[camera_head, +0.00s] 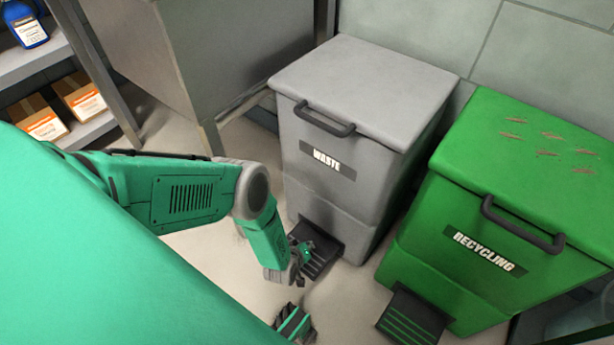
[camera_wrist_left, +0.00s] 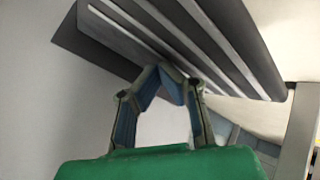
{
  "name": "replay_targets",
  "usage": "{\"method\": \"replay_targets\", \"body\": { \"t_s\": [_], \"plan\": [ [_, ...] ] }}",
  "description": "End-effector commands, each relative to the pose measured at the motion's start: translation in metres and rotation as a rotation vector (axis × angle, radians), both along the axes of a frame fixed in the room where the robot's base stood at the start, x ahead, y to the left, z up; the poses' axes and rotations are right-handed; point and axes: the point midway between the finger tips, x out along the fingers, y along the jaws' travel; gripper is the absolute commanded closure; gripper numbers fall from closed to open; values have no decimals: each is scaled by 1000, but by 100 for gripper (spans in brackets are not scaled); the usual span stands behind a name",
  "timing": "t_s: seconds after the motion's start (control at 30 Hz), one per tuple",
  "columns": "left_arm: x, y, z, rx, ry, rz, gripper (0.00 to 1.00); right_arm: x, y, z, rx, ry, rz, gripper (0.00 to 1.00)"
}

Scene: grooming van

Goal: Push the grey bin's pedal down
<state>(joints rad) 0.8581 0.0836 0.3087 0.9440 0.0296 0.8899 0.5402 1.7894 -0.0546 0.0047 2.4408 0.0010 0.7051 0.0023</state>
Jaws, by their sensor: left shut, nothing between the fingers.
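The grey bin (camera_head: 335,195) with a "WASTE" label stands upright against the wall, its lid (camera_head: 370,85) shut. Its dark ribbed pedal (camera_head: 325,246) juts out at the bottom front. My left gripper (camera_head: 303,254) is at the pedal's left part and hides some of it. In the left wrist view the gripper (camera_wrist_left: 172,75) is shut and empty, its fingertips meeting right by the ribbed pedal (camera_wrist_left: 225,40). Whether they touch it, I cannot tell.
A green recycling bin (camera_head: 500,215) with its own pedal (camera_head: 412,318) stands close on the right. A grey cabinet (camera_head: 205,50) stands to the left, beyond it a shelf (camera_head: 100,125) with boxes and a blue bottle. Some floor (camera_head: 340,300) between the two pedals is clear.

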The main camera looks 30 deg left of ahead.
Motion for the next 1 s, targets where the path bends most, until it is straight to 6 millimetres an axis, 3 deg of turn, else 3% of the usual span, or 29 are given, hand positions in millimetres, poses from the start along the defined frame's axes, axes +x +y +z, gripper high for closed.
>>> {"method": "replay_targets", "body": {
  "t_s": [1.0],
  "plan": [
    [-1, -1, -14, -1, 3, -1, 100, 0, 0, 0, 0, 0, 0, 46]
  ]
}}
